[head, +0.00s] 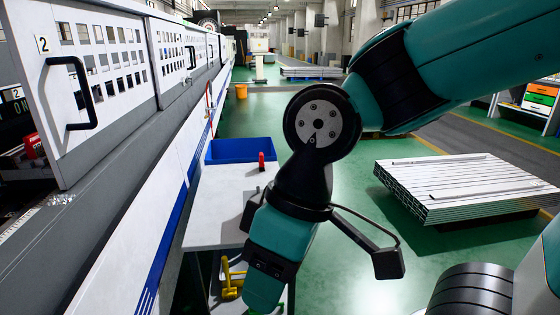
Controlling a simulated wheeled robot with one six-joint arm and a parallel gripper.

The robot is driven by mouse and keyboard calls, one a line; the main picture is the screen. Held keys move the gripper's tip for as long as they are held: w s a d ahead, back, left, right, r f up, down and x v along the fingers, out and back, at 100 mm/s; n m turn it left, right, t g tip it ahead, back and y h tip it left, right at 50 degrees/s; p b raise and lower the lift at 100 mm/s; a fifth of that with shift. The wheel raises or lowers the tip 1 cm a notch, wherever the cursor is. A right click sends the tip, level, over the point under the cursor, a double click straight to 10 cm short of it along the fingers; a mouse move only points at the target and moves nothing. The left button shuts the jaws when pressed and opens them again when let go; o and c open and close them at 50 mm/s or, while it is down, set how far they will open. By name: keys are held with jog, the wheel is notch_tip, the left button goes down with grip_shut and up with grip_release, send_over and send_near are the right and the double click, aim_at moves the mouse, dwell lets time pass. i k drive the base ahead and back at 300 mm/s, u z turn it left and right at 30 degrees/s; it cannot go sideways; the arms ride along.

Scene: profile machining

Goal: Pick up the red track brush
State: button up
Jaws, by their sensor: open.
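A small red upright object (262,161) stands on the pale table beside the machine, near the blue bin. It is too small to tell whether it is the track brush. Another red object (33,146) shows inside the machine opening at the far left, partly hidden by the door's edge. My arm comes in from the upper right and bends down in front of the table. Its lower end reaches the bottom edge of the picture, and my gripper's fingers are not visible. Nothing held by it can be seen.
The long machine (150,120) with white doors and black handles runs along the left. A blue bin (240,149) sits at the table's (222,195) far end. Yellow objects (231,280) lie below it. Stacked metal profiles (465,190) are at right; green floor lies between.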

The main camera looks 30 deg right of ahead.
aim_at(261, 163)
jog(key=z, duration=0.8)
jog(key=i, duration=0.7)
jog(key=z, duration=1.35)
jog(key=i, duration=2.1)
jog(key=u, duration=1.15)
jog(key=i, duration=0.9)
jog(key=u, duration=0.9)
